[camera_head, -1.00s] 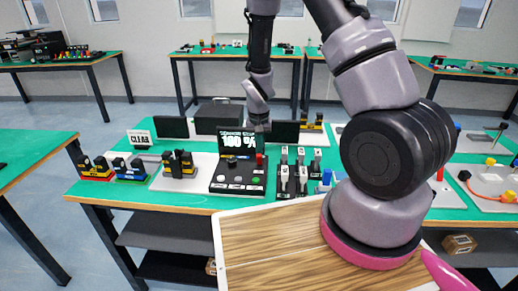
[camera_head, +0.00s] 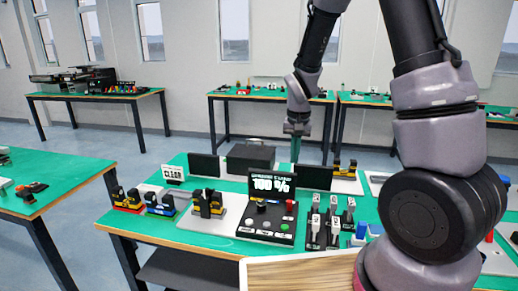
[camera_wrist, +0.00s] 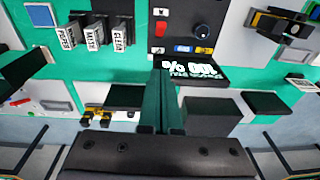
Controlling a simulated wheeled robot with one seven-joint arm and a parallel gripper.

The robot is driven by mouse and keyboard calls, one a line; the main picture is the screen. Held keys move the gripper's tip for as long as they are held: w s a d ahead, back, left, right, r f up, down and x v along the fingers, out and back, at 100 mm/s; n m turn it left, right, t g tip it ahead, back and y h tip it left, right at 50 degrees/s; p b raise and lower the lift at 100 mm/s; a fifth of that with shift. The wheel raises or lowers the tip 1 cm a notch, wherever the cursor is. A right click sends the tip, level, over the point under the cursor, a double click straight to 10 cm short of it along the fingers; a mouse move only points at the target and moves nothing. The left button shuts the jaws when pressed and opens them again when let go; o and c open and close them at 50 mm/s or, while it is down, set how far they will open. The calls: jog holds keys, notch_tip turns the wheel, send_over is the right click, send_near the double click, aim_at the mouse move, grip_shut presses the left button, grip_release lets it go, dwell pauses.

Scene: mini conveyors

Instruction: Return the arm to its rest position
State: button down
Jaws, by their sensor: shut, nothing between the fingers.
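My gripper (camera_head: 296,140) hangs above the back part of the green table in the head view, behind the console with the lit "100 %" screen (camera_head: 271,184). In the wrist view my gripper (camera_wrist: 167,68) points over the table with its two fingers together and nothing between them. My arm rises from the front right of the head view, with its upper part cut off by the top edge. The fingers touch nothing that I can see.
The green table (camera_head: 130,222) carries dark panels (camera_head: 203,166), a black box (camera_head: 250,157), yellow-and-black blocks (camera_head: 208,203) and a row of labelled levers (camera_head: 331,222). A wooden board (camera_head: 300,274) lies in front. Other tables stand behind and at left.

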jog(key=s+d+r+t+y, duration=0.15)
jog(key=s+r, duration=0.25)
jog(key=r, duration=0.5)
jog(key=s+d+r+t, duration=0.1)
jog(key=s+d+r, duration=0.25)
jog(key=r, duration=0.55)
jog(key=s+d+r+t, duration=0.1)
jog(key=s+r+t, duration=0.2)
jog(key=s+r, duration=0.5)
jog(key=s, duration=0.4)
jog(key=shift+r, duration=0.25)
